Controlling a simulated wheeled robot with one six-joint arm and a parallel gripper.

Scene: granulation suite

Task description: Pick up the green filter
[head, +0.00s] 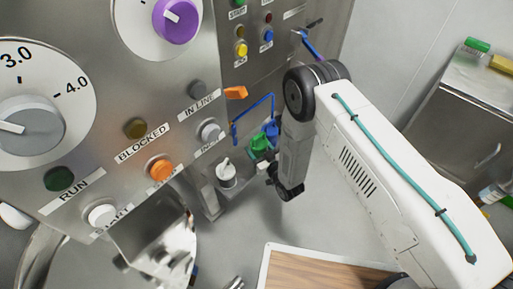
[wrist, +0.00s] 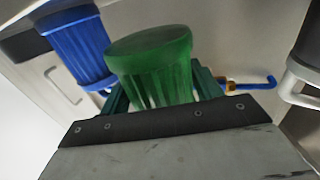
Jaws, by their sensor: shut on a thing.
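The green filter (wrist: 155,66) is a ribbed green cylinder with a flat round top. It fills the middle of the wrist view. My gripper (wrist: 160,98) is shut on it, with its fingers partly showing at both sides of the filter. In the head view the green filter (head: 259,143) is small and sits at the tip of my gripper (head: 268,164), left of my arm. The filter's lower part is hidden behind my gripper in the wrist view, so I cannot tell whether it rests on anything.
A blue ribbed filter (wrist: 78,45) stands close to the left of the green one; it also shows in the head view (head: 272,130). A control panel (head: 120,90) with knobs and buttons rises at the left. A wooden-topped surface (head: 310,272) lies at the bottom.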

